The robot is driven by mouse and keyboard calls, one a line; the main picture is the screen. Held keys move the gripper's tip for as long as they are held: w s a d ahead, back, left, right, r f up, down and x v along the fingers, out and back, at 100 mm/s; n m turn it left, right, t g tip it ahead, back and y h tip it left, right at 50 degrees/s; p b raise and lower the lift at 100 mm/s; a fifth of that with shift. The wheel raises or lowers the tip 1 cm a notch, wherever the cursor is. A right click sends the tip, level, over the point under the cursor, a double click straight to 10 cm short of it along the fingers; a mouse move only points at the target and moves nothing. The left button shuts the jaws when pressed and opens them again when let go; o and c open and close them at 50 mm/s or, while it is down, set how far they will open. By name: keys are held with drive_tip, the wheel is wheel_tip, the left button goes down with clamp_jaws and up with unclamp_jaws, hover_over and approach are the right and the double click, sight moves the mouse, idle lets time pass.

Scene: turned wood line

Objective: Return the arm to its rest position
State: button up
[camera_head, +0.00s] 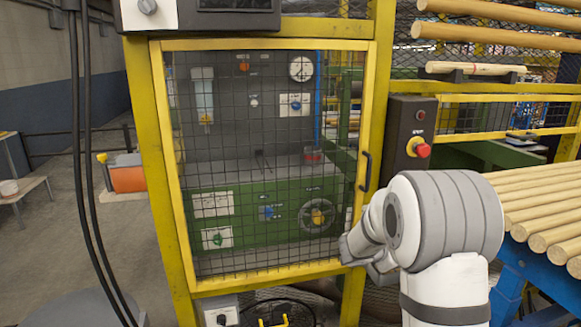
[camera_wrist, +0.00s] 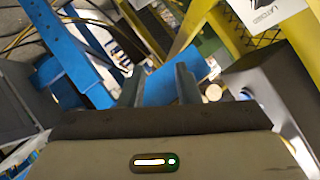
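My arm (camera_head: 445,225), white with grey bands, rises at the lower right of the head view. It is bent toward the mesh door, and its wrist part overlaps the door's lower right corner in the picture. My gripper's fingers are hidden in the head view. In the wrist view my gripper (camera_wrist: 158,80) shows two dark fingers standing apart with nothing between them. Beyond them are blue beams, cables and yellow frame parts, seen tilted. I cannot tell whether the arm touches the door frame.
A yellow-framed mesh door (camera_head: 270,262) with a black handle (camera_head: 365,171) is closed before a green machine. A red emergency stop (camera_head: 420,149) sits just above my arm. Wooden rods (camera_head: 545,205) lie on a blue stand at right.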

drive_tip(key=s+a+r+n+t+y+p, duration=0.1)
drive_tip(key=a+r+n+t+y+p, duration=0.15)
drive_tip(key=a+r+n+y, duration=0.4)
drive_tip(key=s+a+r+n+y+p, duration=0.1)
drive_tip(key=s+a+r+n+y, duration=0.35)
drive_tip(key=s+a, duration=0.5)
drive_tip(key=s+d+n+g+h+p, duration=0.1)
drive_tip(key=s+n+g, duration=0.5)
drive_tip(key=s, duration=1.8)
drive_tip(key=shift+s+d+n+g+p, duration=0.3)
drive_tip(key=shift+d+g+p, duration=0.35)
drive_tip(key=shift+g+p, duration=0.35)
